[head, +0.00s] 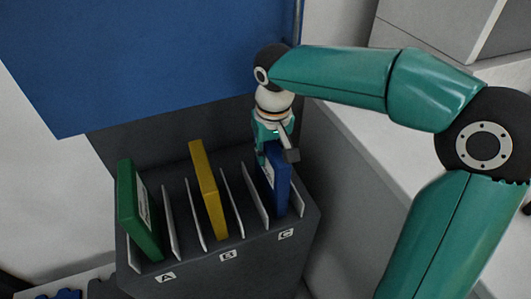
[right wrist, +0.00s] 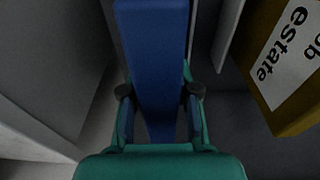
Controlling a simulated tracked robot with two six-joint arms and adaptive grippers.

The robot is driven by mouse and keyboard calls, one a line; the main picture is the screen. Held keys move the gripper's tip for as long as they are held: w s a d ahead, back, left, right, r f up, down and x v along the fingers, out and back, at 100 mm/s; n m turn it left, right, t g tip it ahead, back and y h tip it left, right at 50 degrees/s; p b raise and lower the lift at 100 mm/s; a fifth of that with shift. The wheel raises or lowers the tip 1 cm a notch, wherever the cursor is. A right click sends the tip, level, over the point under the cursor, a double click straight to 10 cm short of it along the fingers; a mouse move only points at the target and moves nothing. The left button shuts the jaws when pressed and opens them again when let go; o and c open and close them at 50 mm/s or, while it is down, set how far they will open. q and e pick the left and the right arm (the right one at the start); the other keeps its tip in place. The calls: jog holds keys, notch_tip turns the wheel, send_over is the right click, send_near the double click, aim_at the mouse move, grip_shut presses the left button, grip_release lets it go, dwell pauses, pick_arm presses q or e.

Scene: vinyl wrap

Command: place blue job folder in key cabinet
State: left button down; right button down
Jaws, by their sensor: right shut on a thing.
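The blue job folder (head: 281,183) stands upright in the section marked C, at the right end of the dark slotted rack. My right gripper (head: 274,145) is above it, shut on its top part. In the right wrist view the blue folder (right wrist: 152,60) runs between the two fingers of the right gripper (right wrist: 160,95). A large blue panel (head: 150,60) hangs behind the rack; I cannot tell whether it is part of the key cabinet. My left gripper is not in view.
The dark rack (head: 228,258) has thin white dividers and labels A, B and C. A green folder (head: 138,210) stands at its left, a yellow folder (head: 207,190) in the middle. A grey-white counter (head: 365,165) lies right of the rack.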

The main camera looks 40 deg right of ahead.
jog(key=shift+f, duration=0.2)
jog(key=c, duration=0.9)
grip_release()
jog(key=shift+o, duration=0.2)
jog(key=shift+r, duration=0.1)
jog(key=shift+r, duration=0.1)
jog(key=shift+r, duration=0.2)
jog(key=r, duration=0.4)
jog(key=s+r+p, duration=0.1)
jog(key=r, duration=0.6)
jog(key=shift+s+a+r, duration=0.2)
jog(key=shift+a+r, duration=0.1)
